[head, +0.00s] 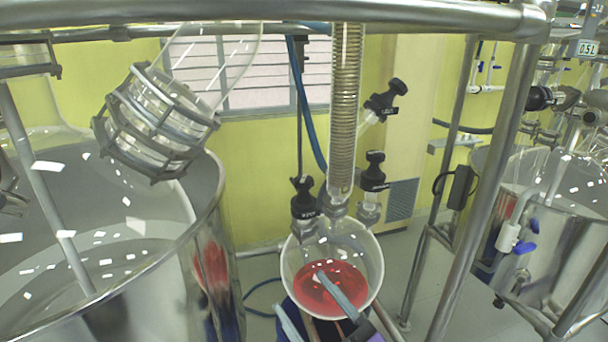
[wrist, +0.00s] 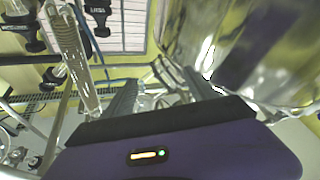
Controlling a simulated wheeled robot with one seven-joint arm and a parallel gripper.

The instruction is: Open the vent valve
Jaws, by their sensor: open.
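Three black-knobbed valves sit around the glass condenser and flask in the head view: one left of the condenser foot (head: 305,195), one right of it (head: 374,178), and one higher right, tilted (head: 385,100). I cannot tell which is the vent valve; their labels are unreadable. Black knobs also show at the upper left of the wrist view (wrist: 22,32), apart from my fingers. My gripper (head: 300,292) is low in front of the round flask (head: 375,265) with red liquid, below the knobs. In the wrist view my gripper (wrist: 160,88) has its fingers apart, with nothing held between them.
The coiled condenser (head: 345,110) stands above the flask. A large steel vessel (head: 215,230) fills the left, with a caged glass part (head: 155,125) above it. A steel frame post (head: 490,170) stands right of the flask. Another steel vessel (head: 560,245) is at the far right.

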